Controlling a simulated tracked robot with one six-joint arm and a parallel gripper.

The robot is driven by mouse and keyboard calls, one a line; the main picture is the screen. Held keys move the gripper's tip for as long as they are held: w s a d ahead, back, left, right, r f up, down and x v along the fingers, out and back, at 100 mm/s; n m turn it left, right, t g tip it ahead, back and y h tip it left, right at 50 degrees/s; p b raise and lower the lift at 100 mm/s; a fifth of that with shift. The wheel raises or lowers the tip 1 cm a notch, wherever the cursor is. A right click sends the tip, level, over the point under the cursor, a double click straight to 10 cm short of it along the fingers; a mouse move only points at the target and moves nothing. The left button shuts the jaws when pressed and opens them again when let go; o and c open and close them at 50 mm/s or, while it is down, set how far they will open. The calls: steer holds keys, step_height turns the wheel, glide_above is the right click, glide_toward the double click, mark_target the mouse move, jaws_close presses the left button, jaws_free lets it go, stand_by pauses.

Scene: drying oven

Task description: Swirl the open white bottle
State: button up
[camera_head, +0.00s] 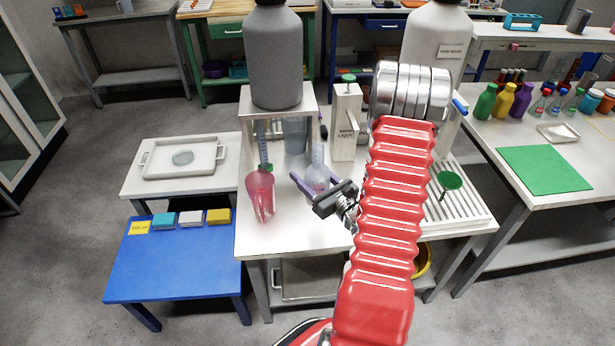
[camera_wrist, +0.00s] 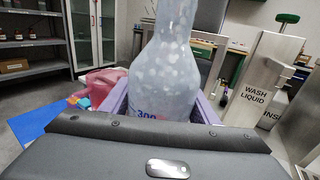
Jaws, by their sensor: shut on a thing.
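The white bottle (camera_head: 317,176) is a pale, translucent vessel with a narrow neck, over the white bench. In the wrist view the bottle (camera_wrist: 165,75) stands close to upright, with speckled walls and a partly hidden "300" mark; its top is cut off by the frame. My gripper (camera_head: 318,188) has its purple fingers on both sides of the bottle's lower body and is shut on it. The fingers also show in the wrist view (camera_wrist: 163,105). The bottle's base is hidden, so I cannot tell whether it touches the bench.
The "wash liquid" block (camera_head: 345,125) stands behind to the right. A slatted rack (camera_head: 460,205) is farther right. The bench front (camera_head: 290,237) is clear.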

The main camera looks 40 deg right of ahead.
step_height(320, 180, up, 3)
steer(key=shift+r, duration=0.1)
stand_by(0.3)
